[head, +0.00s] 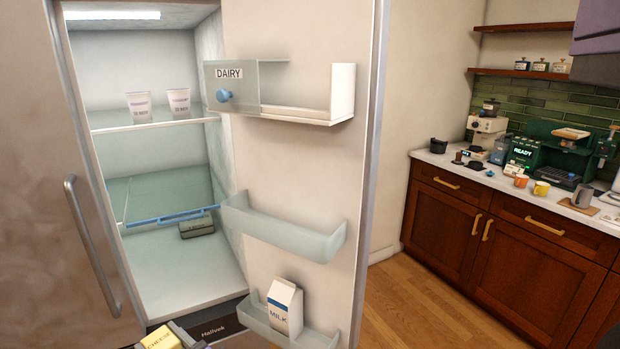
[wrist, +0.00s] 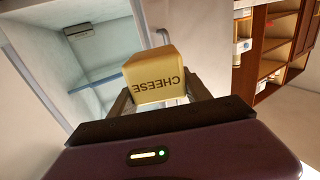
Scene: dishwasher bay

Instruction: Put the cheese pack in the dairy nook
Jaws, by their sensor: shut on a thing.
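The cheese pack (head: 160,338) is a yellow block with dark lettering at the bottom edge of the head view, low in front of the open fridge. It also shows in the wrist view (wrist: 156,80), held between the two fingers of my gripper (wrist: 160,95). My gripper is shut on it. The dairy nook (head: 232,83) is a box labelled DAIRY high on the inside of the fridge door. A clear front panel with a blue knob (head: 223,96) covers its left part, and its right part is uncovered. The pack is well below and left of the nook.
The door has a middle bin (head: 285,235) with nothing visible in it and a low bin with a milk carton (head: 284,307). Two white cups (head: 179,102) stand on the upper fridge shelf. A dark pack (head: 197,227) lies lower inside. A coffee counter (head: 490,184) stands right.

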